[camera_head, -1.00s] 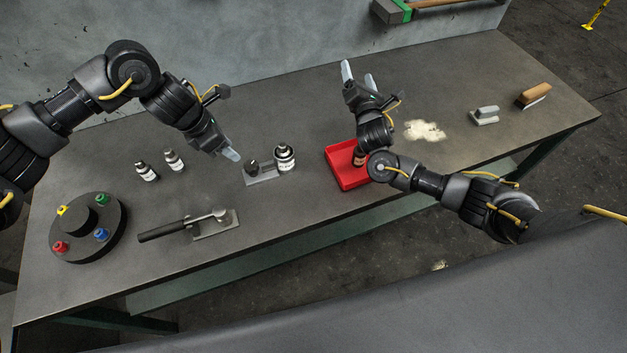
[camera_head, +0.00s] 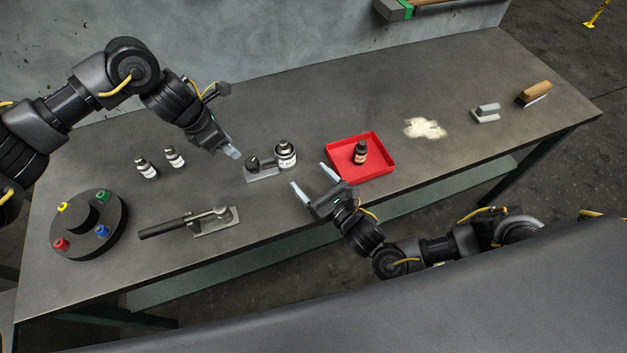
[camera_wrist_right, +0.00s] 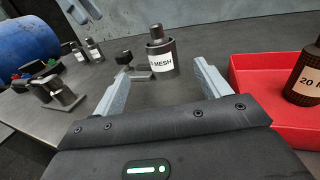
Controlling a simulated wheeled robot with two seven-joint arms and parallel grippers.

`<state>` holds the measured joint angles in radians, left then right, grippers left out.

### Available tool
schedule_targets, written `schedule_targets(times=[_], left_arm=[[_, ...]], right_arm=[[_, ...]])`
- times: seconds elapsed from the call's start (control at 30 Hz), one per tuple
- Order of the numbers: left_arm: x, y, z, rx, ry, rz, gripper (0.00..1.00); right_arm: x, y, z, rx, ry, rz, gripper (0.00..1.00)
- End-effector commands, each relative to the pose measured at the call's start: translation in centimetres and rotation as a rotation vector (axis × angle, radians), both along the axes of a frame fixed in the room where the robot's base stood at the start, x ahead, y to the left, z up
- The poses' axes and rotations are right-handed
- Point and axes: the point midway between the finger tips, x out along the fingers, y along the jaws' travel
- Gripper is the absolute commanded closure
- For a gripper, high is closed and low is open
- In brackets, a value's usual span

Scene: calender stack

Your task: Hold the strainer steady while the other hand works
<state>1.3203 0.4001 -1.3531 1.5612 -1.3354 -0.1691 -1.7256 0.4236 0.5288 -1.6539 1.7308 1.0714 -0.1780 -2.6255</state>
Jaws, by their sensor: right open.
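A dark canister (camera_head: 284,153) with a white label stands upright on the table beside a small dark-knobbed fixture (camera_head: 263,170). In the right wrist view the canister (camera_wrist_right: 158,50) reads "MESH"; I cannot tell for sure that it is the strainer. My right gripper (camera_head: 309,177) is open and empty. Its fingers point towards the canister, apart from it. My left gripper (camera_head: 230,153) hangs left of the canister, not touching it; its jaw gap is not clear. A brown labelled bottle (camera_head: 360,153) stands in the red tray (camera_head: 383,167).
Two small labelled bottles (camera_head: 147,168) stand at the left, behind a long-handled tool (camera_head: 175,226). A round dark base (camera_head: 110,240) with coloured parts is at the left end. Pale powder (camera_head: 425,128), a grey block (camera_head: 486,113) and a wooden-handled brush (camera_head: 534,94) lie at the right.

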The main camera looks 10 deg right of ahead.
Motion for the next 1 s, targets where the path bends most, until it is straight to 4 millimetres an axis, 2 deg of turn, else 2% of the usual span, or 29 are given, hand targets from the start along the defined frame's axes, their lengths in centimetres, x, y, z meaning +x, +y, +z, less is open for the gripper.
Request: schedule_targets(times=[0.4, 0.6, 0.8, 1.0], left_arm=[[0.0, 0.0, 0.0, 0.000, 0.000, 0.000, 0.64], [0.0, 0.0, 0.0, 0.000, 0.000, -0.001, 0.64], [0.0, 0.0, 0.0, 0.000, 0.000, -0.001, 0.64], [0.0, 0.0, 0.0, 0.000, 0.000, 0.000, 0.64]], right_arm=[[6.2, 2.9, 0.1, 0.000, -0.004, -0.001, 0.24], [8.5, 4.0, 0.1, 0.000, -0.002, -0.001, 0.24], [9.4, 4.4, 0.0, 0.000, -0.001, -0.002, 0.24], [9.4, 4.5, 0.0, 0.001, 0.000, -0.001, 0.24]])
